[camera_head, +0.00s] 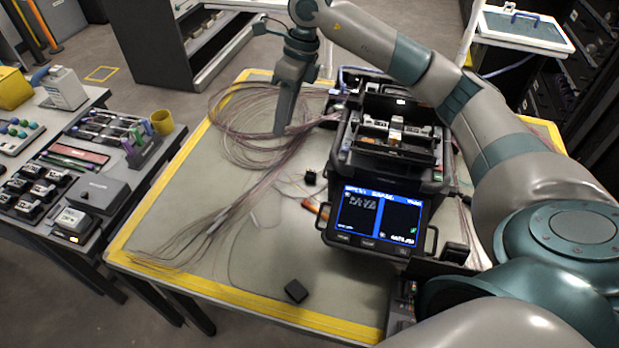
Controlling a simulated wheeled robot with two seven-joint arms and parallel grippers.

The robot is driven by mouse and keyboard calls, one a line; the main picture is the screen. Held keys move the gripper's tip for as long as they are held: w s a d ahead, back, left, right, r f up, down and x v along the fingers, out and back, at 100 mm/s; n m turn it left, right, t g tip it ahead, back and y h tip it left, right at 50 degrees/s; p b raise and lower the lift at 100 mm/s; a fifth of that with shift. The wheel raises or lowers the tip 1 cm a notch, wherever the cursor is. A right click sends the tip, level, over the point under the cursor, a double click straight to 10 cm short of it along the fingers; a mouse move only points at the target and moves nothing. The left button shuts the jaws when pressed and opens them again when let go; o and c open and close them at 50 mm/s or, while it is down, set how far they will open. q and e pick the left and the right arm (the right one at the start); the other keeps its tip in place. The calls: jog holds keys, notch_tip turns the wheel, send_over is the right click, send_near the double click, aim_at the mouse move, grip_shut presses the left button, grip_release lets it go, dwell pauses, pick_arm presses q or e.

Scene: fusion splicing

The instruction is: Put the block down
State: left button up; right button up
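A small dark block (296,291) lies on the table (180,215) near its front edge. A smaller black cube-like piece (310,178) sits farther back, left of the splicer. I cannot tell which one the task means. My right gripper (281,132) points down over the cable bundle at the back of the table, with its arm reaching in from the right. Its fingers overlap from this angle, so their gap is hidden, and no block shows at the tips. My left gripper is out of view.
The fusion splicer (376,213) with its lit screen stands right of the table's middle. Looped thin cables (235,120) cover the back left. A side table (60,170) with tools and a yellow cup (161,122) stands left.

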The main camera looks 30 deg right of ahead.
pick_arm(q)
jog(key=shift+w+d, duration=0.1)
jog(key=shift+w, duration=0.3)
pick_arm(e)
jog(key=d+h, duration=0.3)
jog(key=d, duration=0.3)
jog(key=shift+s+d+f, duration=0.2)
jog(key=shift+s+f, duration=0.1)
jog(key=shift+s, duration=0.15)
